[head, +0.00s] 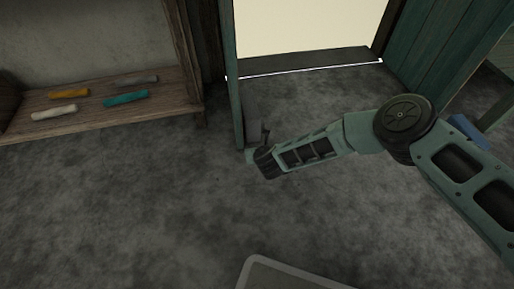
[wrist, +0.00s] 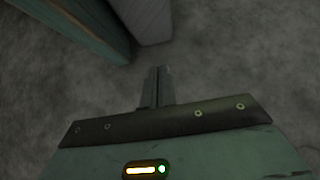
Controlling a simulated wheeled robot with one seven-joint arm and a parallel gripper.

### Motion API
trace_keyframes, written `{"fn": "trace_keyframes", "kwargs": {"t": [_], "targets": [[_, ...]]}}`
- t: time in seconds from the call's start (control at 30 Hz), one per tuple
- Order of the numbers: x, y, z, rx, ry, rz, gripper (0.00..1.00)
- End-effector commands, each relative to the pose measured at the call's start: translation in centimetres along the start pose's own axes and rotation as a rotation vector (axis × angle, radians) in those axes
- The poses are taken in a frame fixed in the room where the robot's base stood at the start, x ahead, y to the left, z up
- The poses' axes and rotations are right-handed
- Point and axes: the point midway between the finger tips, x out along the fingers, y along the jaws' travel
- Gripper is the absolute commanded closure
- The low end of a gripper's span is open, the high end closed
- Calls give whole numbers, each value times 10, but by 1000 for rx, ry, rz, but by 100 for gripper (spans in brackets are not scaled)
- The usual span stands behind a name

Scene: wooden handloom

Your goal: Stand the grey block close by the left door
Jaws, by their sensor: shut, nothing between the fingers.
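The left door (head: 233,85) is a teal panel standing open at the left of the bright doorway, seen nearly edge-on. The grey block (head: 252,112) stands upright on the floor just right of this door, close beside it; my arm's end partly covers its foot. In the wrist view, the grey block (wrist: 148,18) is at the top, next to the teal door (wrist: 88,22), with at most a narrow gap between them. My gripper (wrist: 160,72) is shut and empty, with its fingertips below the block in the picture and apart from it. In the head view, my gripper (head: 265,134) is low beside the block.
A low wooden bench (head: 70,121) at the left holds several coloured rolls. A dark threshold (head: 310,61) crosses the doorway, and the right door (head: 440,45) stands open at the right. A blue object (head: 468,131) shows behind my arm. The grey floor in front is clear.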

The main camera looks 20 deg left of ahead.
Motion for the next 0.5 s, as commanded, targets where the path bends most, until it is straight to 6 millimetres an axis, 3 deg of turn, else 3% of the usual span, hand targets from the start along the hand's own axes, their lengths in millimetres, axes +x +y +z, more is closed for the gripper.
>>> {"fn": "trace_keyframes", "kwargs": {"t": [0.5], "targets": [[-74, 1, 2, 0, 2, 2, 100]]}}
